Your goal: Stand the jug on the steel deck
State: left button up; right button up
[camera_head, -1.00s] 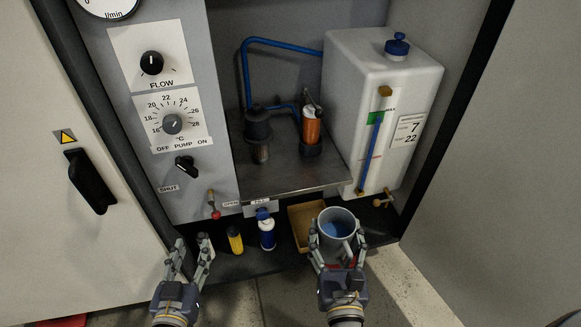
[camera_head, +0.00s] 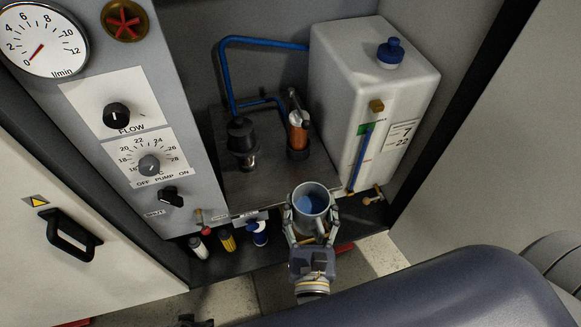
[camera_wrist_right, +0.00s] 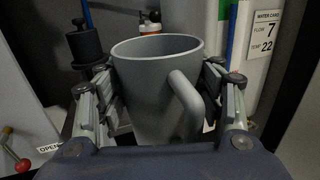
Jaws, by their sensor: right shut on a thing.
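The grey jug (camera_head: 311,203) has blue in its bottom. My right gripper (camera_head: 311,222) is shut on it, with one finger on each side, and holds it roughly upright. In the head view the jug overlaps the front edge of the steel deck (camera_head: 262,183); its height over the deck is hard to tell. In the right wrist view the jug (camera_wrist_right: 152,85) fills the middle, its handle to the right. The jug hides part of the deck's front. Only a dark bit of what seems my left gripper (camera_head: 190,321) shows at the bottom edge.
On the deck stand a dark pump fitting (camera_head: 241,140) and an orange-bodied filter (camera_head: 298,135). A white tank (camera_head: 365,85) with a brass tap (camera_head: 373,196) is at right. Small bottles (camera_head: 227,239) stand below. The deck's front part left of the jug is clear.

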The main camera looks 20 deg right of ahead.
pick_arm(q)
notch_tip(320, 180, up, 6)
jog(key=w+b, duration=0.1)
jog(key=w, duration=0.1)
jog(key=shift+w+b, duration=0.15)
jog(key=shift+b, duration=0.25)
pick_arm(e)
jog(key=shift+w+d+f, duration=0.35)
jog(key=shift+w+f, duration=0.4)
jog(key=shift+w, duration=1.65)
jog(key=shift+w+d+f, duration=0.3)
jog(key=shift+w+f, duration=0.5)
jog(key=shift+w, duration=1.6)
jog(key=shift+w+d+f, duration=0.35)
jog(key=shift+w+f, duration=0.4)
jog(key=shift+w, duration=1.65)
pick_arm(q)
jog(key=shift+d, duration=0.1)
pick_arm(e)
jog(key=shift+f, duration=0.1)
jog(key=o, duration=1.8)
jog(key=shift+f, duration=0.1)
jog(key=shift+c, duration=0.2)
pick_arm(q)
jog(key=shift+w+r, duration=0.1)
jog(key=shift+r, duration=0.2)
